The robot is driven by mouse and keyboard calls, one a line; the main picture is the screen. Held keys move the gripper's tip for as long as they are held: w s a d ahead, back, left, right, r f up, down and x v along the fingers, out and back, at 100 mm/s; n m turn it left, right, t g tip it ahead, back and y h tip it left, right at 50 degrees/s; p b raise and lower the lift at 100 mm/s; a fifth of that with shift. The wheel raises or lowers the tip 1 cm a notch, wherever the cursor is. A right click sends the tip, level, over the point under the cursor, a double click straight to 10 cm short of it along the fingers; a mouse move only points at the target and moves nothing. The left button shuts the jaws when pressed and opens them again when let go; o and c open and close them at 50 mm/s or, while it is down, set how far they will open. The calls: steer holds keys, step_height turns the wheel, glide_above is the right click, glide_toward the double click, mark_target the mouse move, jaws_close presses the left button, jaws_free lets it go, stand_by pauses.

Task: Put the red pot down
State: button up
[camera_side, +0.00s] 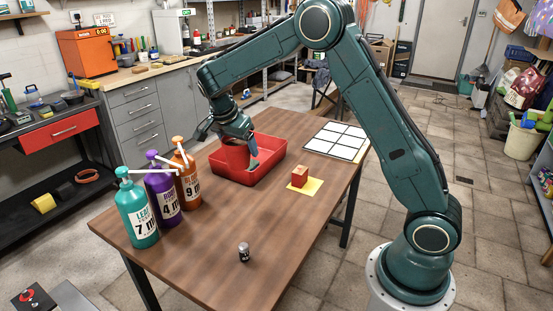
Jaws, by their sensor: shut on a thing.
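The red pot (235,157) is between the fingers of my gripper (232,148), which is shut on it. The pot is at the left half of a red tray (264,174) on the wooden table. One grey fingertip shows against the pot's right side. The pot and tray are nearly the same red, so the pot's lower edge is hard to make out. I cannot tell whether the pot touches the tray floor or hangs just above it.
Teal, purple and orange pump bottles (137,212) stand left of the tray. A red block (299,176) sits on a yellow pad to its right. A white grid panel (337,140) lies behind that, and a small can (244,252) stands in front. The table's front middle is mostly clear.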

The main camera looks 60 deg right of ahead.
mark_target(232, 168)
step_height(232, 168, down, 11)
stand_by(0.3)
steer(key=shift+f, duration=2.05)
steer(key=shift+f, duration=0.15)
steer(key=o, duration=1.1)
steer(key=v, duration=1.1)
steer(key=shift+a+r, duration=0.1)
steer(key=shift+r, duration=0.15)
steer(key=shift+a+r, duration=0.15)
steer(key=shift+r, duration=0.25)
